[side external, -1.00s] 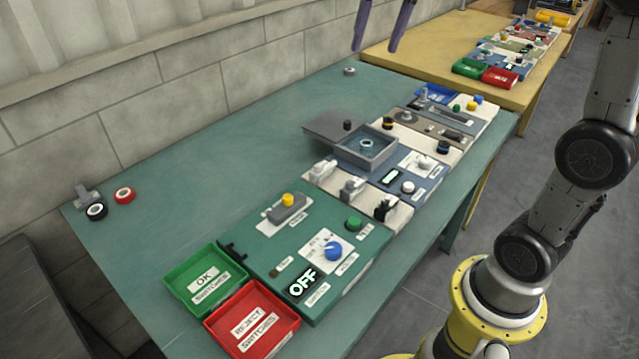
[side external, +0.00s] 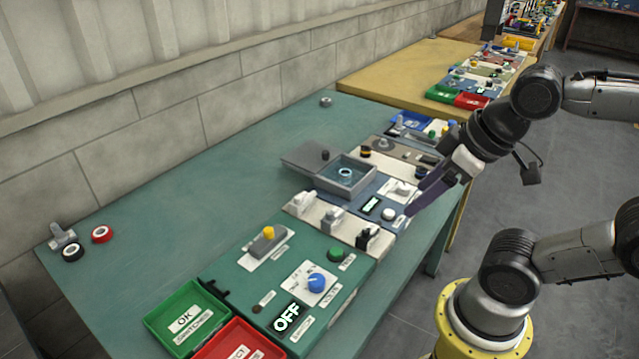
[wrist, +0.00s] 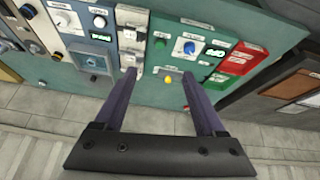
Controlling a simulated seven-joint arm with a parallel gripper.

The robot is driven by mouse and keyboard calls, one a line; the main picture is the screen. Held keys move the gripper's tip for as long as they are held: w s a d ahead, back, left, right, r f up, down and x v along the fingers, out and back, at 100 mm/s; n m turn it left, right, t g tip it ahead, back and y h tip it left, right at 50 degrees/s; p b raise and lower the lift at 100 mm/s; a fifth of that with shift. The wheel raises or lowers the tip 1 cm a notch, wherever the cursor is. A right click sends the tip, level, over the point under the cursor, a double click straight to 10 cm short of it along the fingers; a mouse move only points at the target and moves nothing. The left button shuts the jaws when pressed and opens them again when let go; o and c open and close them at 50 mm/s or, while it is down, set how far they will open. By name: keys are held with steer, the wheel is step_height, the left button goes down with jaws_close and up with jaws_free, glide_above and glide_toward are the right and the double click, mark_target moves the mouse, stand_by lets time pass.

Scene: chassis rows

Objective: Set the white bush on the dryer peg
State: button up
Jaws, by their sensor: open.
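A pale ring-shaped piece (side external: 345,173), which looks like the white bush, sits inside an open grey box (side external: 352,190) on the blue-grey panel. The box and ring also show small in the wrist view (wrist: 92,61). I cannot tell which part is the dryer peg; a grey disc with a raised centre (side external: 381,152) is on the panel behind the box. My gripper (side external: 414,195) is open and empty, above the table's right side, right of the box. In the wrist view my fingers (wrist: 160,74) are wide apart with nothing between them.
The box's lid (side external: 306,156) lies open to its left. Green (side external: 186,317) and red trays are nearest. The table's left side is mostly clear, with tape-like rolls (side external: 102,234).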

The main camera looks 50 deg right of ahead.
steer(key=w+d+r+n, duration=0.2)
steer(key=w+r+n, duration=0.2)
steer(key=w+n, duration=0.3)
steer(key=w+d+r+n, duration=0.2)
steer(key=w+r+n, duration=0.2)
steer(key=w+n, duration=0.25)
steer(key=n+g, duration=0.3)
steer(key=g, duration=0.3)
glide_above(345, 175)
step_height(345, 175, down, 21)
steer(key=shift+f, duration=4.4)
